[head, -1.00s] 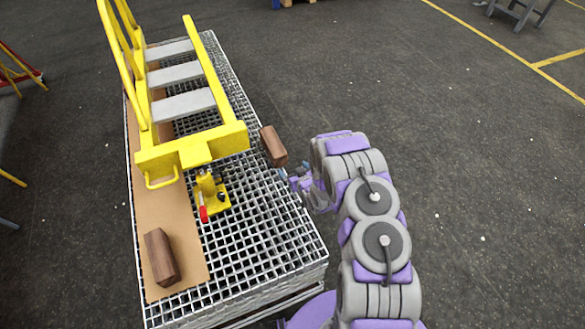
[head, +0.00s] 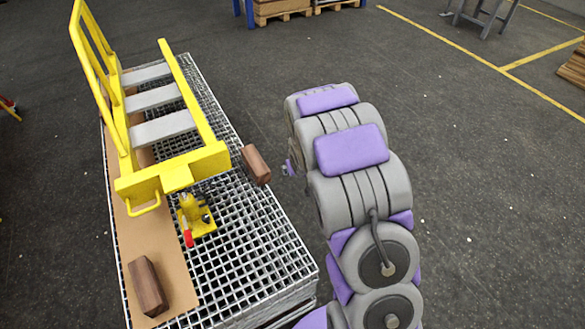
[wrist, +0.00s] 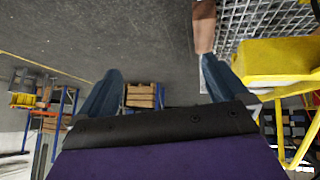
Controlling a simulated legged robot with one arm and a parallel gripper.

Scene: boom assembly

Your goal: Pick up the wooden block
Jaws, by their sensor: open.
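A brown wooden block (head: 256,164) lies at the right edge of the metal grating table, beside the yellow boom frame. A second wooden block (head: 148,287) lies on the brown board at the table's near left. My gripper (wrist: 160,66) is open, with its two blue fingers apart and nothing between them. In the wrist view a wooden block (wrist: 203,27) shows at the top, just beyond the right fingertip; contact cannot be told. In the head view my gripper is mostly hidden behind my arm, right of the edge block, with a gap of floor between.
The yellow frame (wrist: 280,62) also stands close on the right in the wrist view.

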